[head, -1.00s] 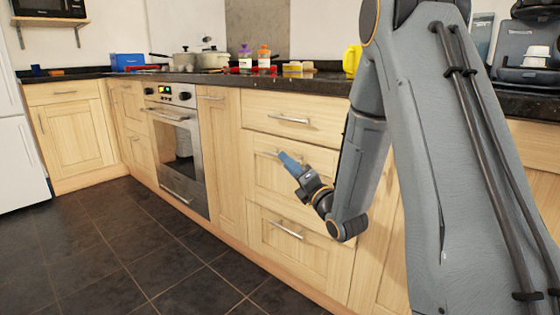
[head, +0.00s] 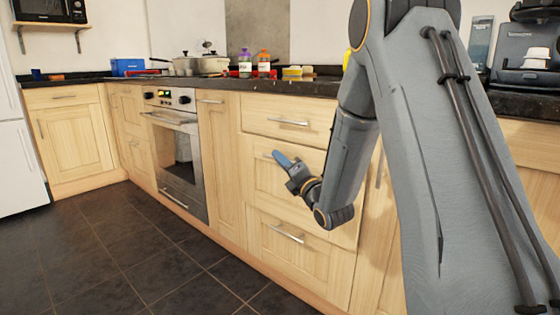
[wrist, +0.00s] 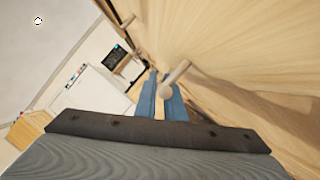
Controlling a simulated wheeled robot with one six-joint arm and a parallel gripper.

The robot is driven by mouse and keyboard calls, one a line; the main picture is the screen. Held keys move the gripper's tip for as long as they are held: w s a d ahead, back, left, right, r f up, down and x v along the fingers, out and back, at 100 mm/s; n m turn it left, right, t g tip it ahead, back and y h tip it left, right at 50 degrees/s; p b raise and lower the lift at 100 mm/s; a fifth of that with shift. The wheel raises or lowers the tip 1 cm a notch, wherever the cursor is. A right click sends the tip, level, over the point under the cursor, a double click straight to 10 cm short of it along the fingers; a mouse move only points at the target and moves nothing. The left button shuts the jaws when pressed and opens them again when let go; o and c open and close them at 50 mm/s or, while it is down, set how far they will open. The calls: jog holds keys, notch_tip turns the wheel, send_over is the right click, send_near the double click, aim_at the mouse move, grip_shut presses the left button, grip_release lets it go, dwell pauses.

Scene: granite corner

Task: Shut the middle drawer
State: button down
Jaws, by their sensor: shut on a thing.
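The middle drawer (head: 270,185) is a pale wood front between a shallower top drawer (head: 270,112) and a bottom drawer (head: 300,262). It looks nearly level with its neighbours; I cannot tell whether a small gap is left. My gripper (head: 283,159) is at the upper part of this front. In the wrist view, its blue fingers (wrist: 162,100) are shut on the middle drawer's bar handle (wrist: 178,72), with the wood front close on the right. In the head view the fingers hide much of the handle, and my arm covers the right side of the drawer.
An oven (head: 175,150) and a narrow cupboard stand to the left. A door with a vertical handle (head: 380,168) is to the right. The dark worktop (head: 290,84) holds pots, bottles and a coffee machine (head: 525,55). The dark tiled floor (head: 120,250) is clear.

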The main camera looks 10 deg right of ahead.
jog(key=shift+w+d, duration=0.45)
jog(key=shift+d, duration=0.15)
jog(key=shift+w+d, duration=0.4)
jog(key=shift+d, duration=0.2)
jog(key=c, duration=1.8)
grip_release()
jog(key=shift+d, duration=0.15)
jog(key=shift+c, duration=0.2)
jog(key=shift+f, duration=0.1)
jog(key=p, duration=0.2)
send_near(285, 154)
jog(key=shift+w+a, duration=0.15)
jog(key=shift+a, duration=0.1)
